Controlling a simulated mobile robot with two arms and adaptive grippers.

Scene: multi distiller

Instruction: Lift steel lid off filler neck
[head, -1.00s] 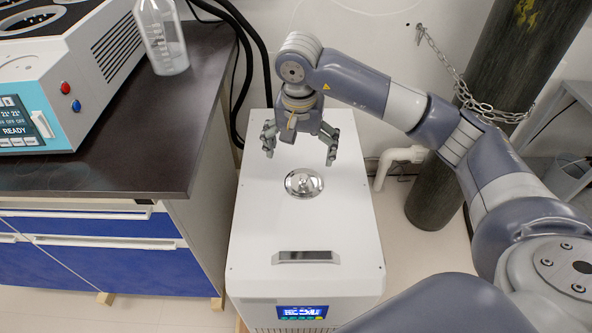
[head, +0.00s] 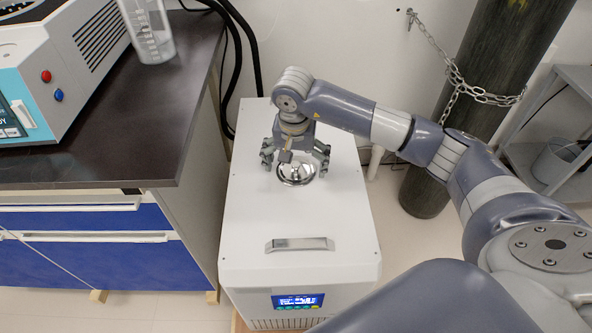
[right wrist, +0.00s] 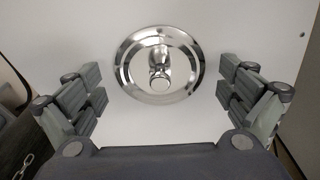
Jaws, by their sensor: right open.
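The round steel lid (head: 296,176) sits on the top of the white chiller unit (head: 250,215), covering the filler neck, which is hidden. My right gripper (head: 295,166) is just above the lid, open, with its fingers on either side of it in the head view. In the right wrist view the shiny lid (right wrist: 160,65) with its raised central knob (right wrist: 158,78) lies between the two spread fingers of the right gripper (right wrist: 160,92). The fingers appear apart from the knob. My left gripper is not in view.
A chained gas cylinder (head: 465,90) stands at back right. The chiller has a recessed handle (head: 299,245) and a lit display (head: 298,301) in front.

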